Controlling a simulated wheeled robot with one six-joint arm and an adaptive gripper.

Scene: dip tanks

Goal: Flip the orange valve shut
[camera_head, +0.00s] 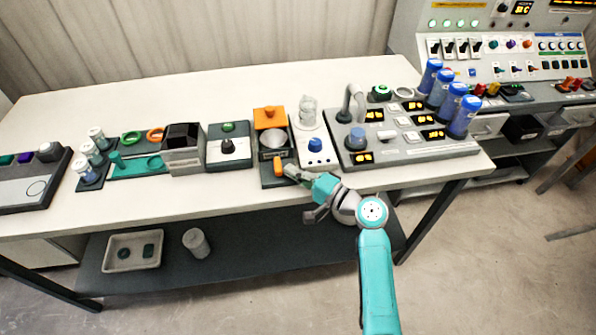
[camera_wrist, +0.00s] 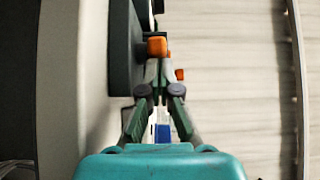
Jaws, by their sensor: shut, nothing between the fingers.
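The orange valve handle (camera_head: 278,165) stands at the front of a dark panel (camera_head: 263,172) near the table's front edge. The same panel carries a round grey disc and an orange block behind it. My gripper (camera_head: 289,171) is shut and empty, just right of the handle at about its height. In the wrist view the shut fingers (camera_wrist: 160,72) point toward an orange piece (camera_wrist: 157,46), which looks like the handle, right by the tips. I cannot tell whether they touch. The handle's lower part is partly hidden in the wrist view.
A glass fitting with a blue knob (camera_head: 315,145) stands right of the panel. A box with a black knob (camera_head: 228,147) is to its left. A grey console (camera_head: 400,150) with lit displays and blue cylinders fills the right. The table's left back (camera_head: 60,110) is clear.

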